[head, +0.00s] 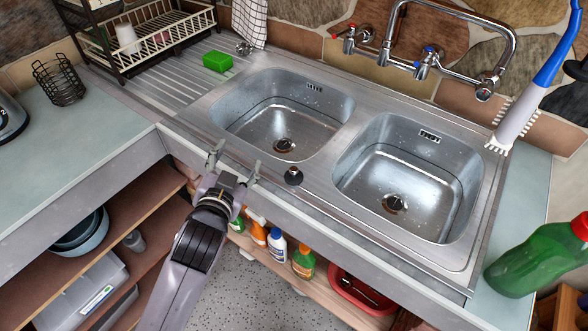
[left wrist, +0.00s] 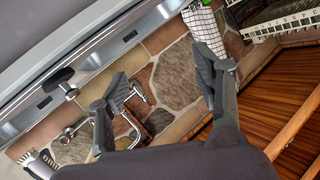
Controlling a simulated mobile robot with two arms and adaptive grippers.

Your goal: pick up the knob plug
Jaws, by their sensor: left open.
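My right gripper is not in view.
The steel double sink has a left basin (head: 285,115) and a right basin (head: 411,180). A mixer tap (head: 425,62) stands behind. A green sponge (head: 217,61) and dish rack (head: 140,35) are at the back left. A green bottle (head: 535,260) stands right. Bottles sit on the shelf below.

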